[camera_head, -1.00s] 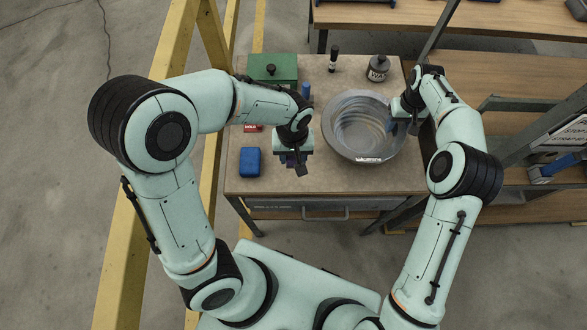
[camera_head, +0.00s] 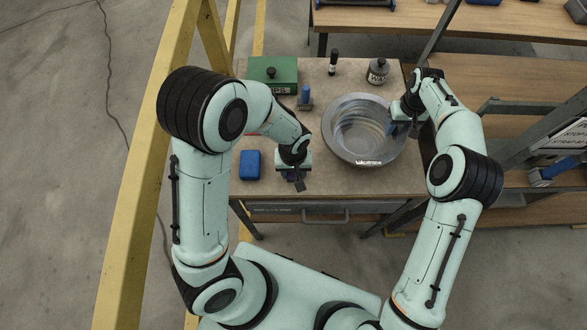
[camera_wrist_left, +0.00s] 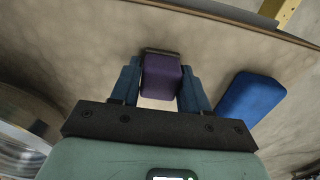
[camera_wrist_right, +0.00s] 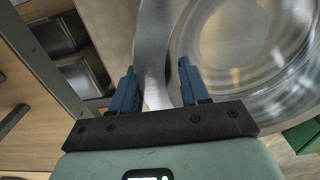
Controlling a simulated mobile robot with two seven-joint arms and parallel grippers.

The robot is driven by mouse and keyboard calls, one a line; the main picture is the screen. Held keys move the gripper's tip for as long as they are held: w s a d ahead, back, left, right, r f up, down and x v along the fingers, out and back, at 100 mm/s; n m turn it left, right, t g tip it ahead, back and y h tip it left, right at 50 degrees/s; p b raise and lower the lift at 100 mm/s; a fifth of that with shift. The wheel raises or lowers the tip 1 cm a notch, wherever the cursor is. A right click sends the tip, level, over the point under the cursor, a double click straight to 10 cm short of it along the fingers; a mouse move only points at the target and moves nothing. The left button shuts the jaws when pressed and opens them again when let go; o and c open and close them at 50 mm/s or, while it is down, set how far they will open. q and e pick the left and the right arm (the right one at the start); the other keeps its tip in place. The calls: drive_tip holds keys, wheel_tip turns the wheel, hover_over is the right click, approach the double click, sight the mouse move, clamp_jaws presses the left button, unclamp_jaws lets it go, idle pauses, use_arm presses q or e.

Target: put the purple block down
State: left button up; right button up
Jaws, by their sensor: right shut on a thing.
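The purple block (camera_wrist_left: 161,77) is between the two fingers of my left gripper (camera_wrist_left: 160,92) in the left wrist view, with narrow gaps at its sides. The fingers are open around it. In the head view my left gripper (camera_head: 295,180) is over the front of the table, left of the metal bowl, and mostly hides the block. Whether the block's underside touches the table cannot be told. My right gripper (camera_head: 403,122) is shut on the right rim of the metal bowl (camera_head: 348,153); the rim passes between its fingers in the right wrist view (camera_wrist_right: 155,90).
A blue block (camera_head: 250,165) lies left of my left gripper. A green box (camera_head: 273,72), a blue-handled item (camera_head: 305,95), a black marker-like item (camera_head: 333,60) and a grey bottle (camera_head: 377,71) stand behind.

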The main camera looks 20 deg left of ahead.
use_arm(q)
drive_tip(key=o, duration=0.4)
drive_tip(key=shift+c, duration=0.2)
wheel_tip(320, 180, up, 12)
drive_tip(key=shift+r, duration=0.2)
